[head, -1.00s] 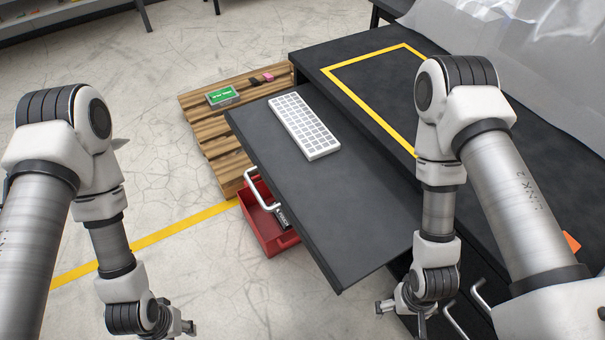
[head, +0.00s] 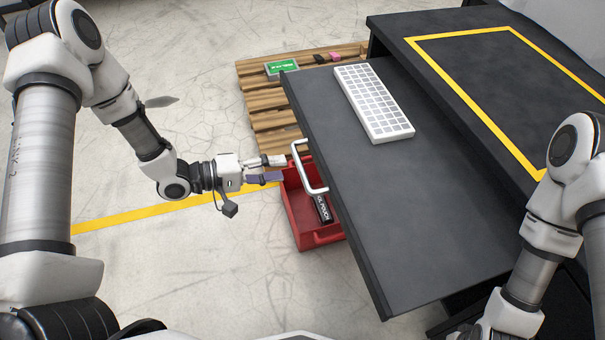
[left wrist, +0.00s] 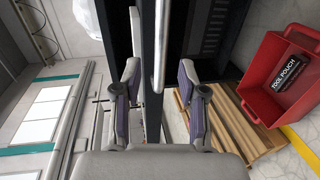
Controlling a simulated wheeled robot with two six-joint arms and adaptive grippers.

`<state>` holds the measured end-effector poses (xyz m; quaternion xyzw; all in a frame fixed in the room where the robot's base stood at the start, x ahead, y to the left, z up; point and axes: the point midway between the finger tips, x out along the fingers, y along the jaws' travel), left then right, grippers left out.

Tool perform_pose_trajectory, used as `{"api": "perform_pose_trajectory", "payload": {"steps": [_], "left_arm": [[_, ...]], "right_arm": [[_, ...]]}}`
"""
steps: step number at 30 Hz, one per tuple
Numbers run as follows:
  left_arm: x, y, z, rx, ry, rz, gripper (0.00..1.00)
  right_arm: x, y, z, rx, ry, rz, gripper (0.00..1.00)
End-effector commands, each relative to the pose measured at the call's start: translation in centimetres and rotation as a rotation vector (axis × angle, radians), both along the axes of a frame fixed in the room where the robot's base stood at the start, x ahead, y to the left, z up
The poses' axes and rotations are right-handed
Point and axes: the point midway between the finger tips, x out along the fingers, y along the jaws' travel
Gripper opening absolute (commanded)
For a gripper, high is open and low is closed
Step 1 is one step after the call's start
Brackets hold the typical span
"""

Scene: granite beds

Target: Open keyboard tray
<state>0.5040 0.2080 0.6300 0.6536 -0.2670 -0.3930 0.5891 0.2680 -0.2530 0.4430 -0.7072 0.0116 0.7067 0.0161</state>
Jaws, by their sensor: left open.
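The keyboard tray (head: 430,190) is a dark flat board standing out from beneath the black table (head: 480,75), with a white keyboard (head: 374,102) on it. A pale bar handle (head: 308,168) is on its front edge. My left gripper (head: 284,168) is open and empty just left of the handle, its fingers pointing at it. In the left wrist view the handle (left wrist: 159,45) runs upright between the two spread fingers (left wrist: 158,88), and the dark tray edge (left wrist: 150,70) is behind it. I see no contact. My right gripper is out of view.
A red bin (head: 300,212) holding a black tool pouch (head: 323,207) stands on the floor below the handle. A wooden pallet (head: 262,100) with a green-topped box (head: 281,67) lies beyond. The floor to the left is clear.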

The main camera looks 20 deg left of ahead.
Motion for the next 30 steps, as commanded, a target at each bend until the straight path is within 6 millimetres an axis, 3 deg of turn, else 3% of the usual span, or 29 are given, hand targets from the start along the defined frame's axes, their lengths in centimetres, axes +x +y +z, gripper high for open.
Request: {"api": "perform_pose_trajectory", "payload": {"steps": [9, 19, 20, 23, 30], "left_arm": [[3.0, -4.7, -1.3, 0.005, 0.0, -0.005, 0.41], [3.5, -5.4, -1.3, 0.003, 0.002, 0.001, 0.41], [3.5, -5.4, -1.3, 0.002, 0.002, 0.0, 0.34], [3.5, -5.4, -1.3, 0.003, 0.001, 0.0, 0.0], [3.4, -5.3, -1.3, 0.003, 0.002, 0.0, 0.0]], "right_arm": [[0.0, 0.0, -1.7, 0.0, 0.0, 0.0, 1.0], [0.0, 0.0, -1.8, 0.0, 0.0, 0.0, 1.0], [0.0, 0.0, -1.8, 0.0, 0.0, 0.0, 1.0], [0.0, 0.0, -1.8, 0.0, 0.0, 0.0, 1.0], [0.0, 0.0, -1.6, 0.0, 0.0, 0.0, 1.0]]}}
